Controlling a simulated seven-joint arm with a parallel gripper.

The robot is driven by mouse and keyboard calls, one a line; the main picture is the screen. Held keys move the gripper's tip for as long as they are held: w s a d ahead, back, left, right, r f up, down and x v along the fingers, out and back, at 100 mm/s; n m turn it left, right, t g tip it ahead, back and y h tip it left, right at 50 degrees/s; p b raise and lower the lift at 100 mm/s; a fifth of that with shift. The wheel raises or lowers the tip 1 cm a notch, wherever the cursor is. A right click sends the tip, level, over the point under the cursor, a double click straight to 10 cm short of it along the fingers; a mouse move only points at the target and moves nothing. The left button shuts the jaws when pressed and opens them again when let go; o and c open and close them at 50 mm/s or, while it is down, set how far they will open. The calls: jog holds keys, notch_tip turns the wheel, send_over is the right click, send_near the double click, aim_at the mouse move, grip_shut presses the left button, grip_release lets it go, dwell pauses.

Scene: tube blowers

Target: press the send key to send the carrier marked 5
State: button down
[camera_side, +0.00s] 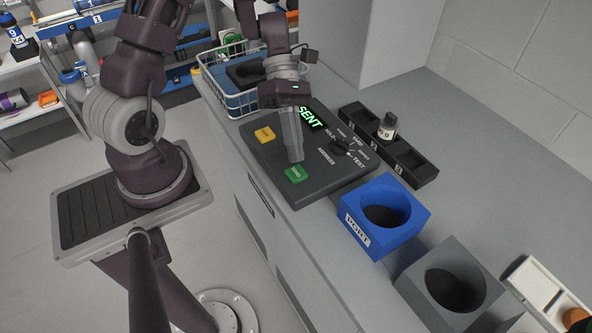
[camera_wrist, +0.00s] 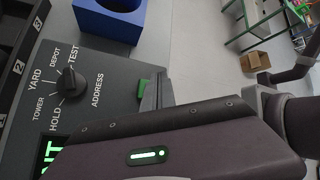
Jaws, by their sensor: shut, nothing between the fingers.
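The green send key (camera_side: 296,174) is at the front edge of a dark control panel (camera_side: 318,180). My gripper (camera_side: 296,159) is shut and empty, pointing down at the key's back edge; I cannot tell whether it touches. In the wrist view the green key (camera_wrist: 143,88) is partly hidden by my fingers (camera_wrist: 158,92). The panel's display (camera_side: 311,117) reads SENT in green. The address dial (camera_side: 341,147) also shows in the wrist view (camera_wrist: 70,80), among the words YARD, DEPOT, TEST, HOLD and TOWER; its setting is unclear. I cannot make out a carrier marked 5.
A yellow key (camera_side: 265,134) sits on the panel. A blue port block (camera_side: 412,218) and a grey block (camera_side: 418,285) with dark round openings stand to the right. A black rack (camera_side: 412,165) behind holds a capped bottle-like piece (camera_side: 388,127). A wire basket (camera_side: 235,100) stands left.

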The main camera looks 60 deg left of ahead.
jog(key=shift+r, duration=1.5)
jog(key=s+r+m+t+y, duration=0.4)
jog(key=r+m, duration=0.4)
jog(key=m, duration=0.3)
jog(key=s+r+m+t+y, duration=0.4)
jog(key=s+r+m, duration=0.2)
jog(key=r+m, duration=0.3)
jog(key=m, duration=0.3)
jog(key=shift+s+d+y, duration=0.3)
jog(key=shift+s+y, duration=0.05)
jog(key=shift+y, duration=0.05)
